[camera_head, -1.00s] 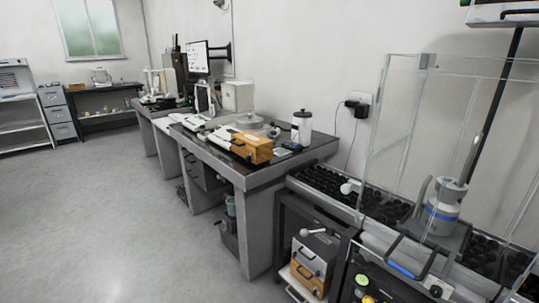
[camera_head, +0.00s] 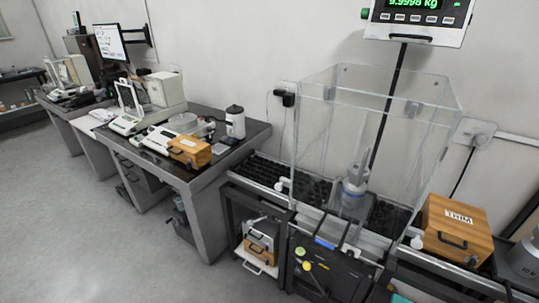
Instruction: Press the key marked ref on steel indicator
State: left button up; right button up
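A steel indicator (camera_head: 416,20) is at the top right of the head view, on a dark pole behind the clear enclosure. Its green display reads about 9.9998 kg, and its top edge is cut off by the frame. A row of several small keys (camera_head: 415,18) runs below the display; their markings are too small to read. A green button sits at its left side. Neither of my grippers is in view.
A clear-walled enclosure (camera_head: 310,130) stands over a black roller bed, with a grey-and-blue weight (camera_head: 354,183) inside. A wooden box marked TRIM (camera_head: 470,240) is at right. Balance tables (camera_head: 205,187) line the wall at left. Open floor lies at lower left.

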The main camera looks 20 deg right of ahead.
aim_at(430, 19)
jog(key=z, duration=1.05)
